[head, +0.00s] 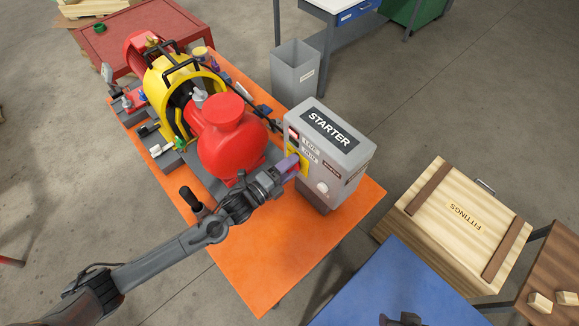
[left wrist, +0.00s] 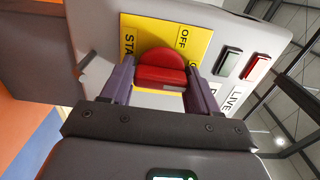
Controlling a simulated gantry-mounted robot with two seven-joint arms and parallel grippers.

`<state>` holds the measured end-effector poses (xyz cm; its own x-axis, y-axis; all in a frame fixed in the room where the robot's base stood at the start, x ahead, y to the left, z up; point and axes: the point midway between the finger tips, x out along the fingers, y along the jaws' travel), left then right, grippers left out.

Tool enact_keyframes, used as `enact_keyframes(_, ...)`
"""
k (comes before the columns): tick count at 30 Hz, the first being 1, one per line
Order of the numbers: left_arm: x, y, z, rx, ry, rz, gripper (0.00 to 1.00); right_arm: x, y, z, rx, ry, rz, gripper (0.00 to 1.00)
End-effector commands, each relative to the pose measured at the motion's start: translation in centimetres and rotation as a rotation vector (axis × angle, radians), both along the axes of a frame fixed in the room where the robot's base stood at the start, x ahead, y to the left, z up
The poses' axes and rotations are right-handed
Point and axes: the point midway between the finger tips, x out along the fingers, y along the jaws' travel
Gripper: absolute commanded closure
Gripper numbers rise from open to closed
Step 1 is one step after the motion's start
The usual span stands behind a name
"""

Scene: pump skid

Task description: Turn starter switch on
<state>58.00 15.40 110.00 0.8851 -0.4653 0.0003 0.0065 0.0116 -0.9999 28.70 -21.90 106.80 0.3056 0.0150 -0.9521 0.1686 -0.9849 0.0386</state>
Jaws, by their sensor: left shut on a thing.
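The grey starter box (head: 329,150), labelled STARTER on top, stands on the orange skid table. Its front has a yellow plate (left wrist: 200,45) with OFF and a partly hidden word beginning STA. The red rotary switch knob (left wrist: 160,65) sits on this plate, between the fingers of my left gripper (head: 287,166). The left gripper is shut on the knob, one purple finger on each side. In the head view the gripper hides the knob. I cannot tell which position the knob points to. My right gripper is not in view.
A dark green lamp (left wrist: 228,62) and a bright red lamp (left wrist: 256,68) sit beside the plate. A red and yellow pump (head: 228,140) stands left of the box. A grey bin (head: 295,68) is behind. A FITTINGS crate (head: 462,215) and blue surface (head: 395,285) lie right.

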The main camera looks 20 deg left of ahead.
Motion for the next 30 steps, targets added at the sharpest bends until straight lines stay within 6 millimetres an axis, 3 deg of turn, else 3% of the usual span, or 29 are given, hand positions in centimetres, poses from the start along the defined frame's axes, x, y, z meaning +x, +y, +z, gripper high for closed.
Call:
enact_keyframes(9,0.0,0.0,0.1,0.003,-0.003,-0.001,0.7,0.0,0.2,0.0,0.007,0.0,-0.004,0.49)
enact_keyframes(10,0.0,0.0,0.1,0.002,-0.002,-0.001,0.38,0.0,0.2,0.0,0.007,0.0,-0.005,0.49)
enact_keyframes(14,0.0,0.0,0.1,0.002,-0.002,0.0,0.19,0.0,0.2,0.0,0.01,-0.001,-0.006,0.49)
enact_keyframes(24,-0.2,0.1,0.0,0.002,-0.001,0.0,0.19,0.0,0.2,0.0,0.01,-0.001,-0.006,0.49)
enact_keyframes(30,-2.0,1.0,-0.3,0.003,0.002,-0.001,0.19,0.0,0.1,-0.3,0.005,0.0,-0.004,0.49)
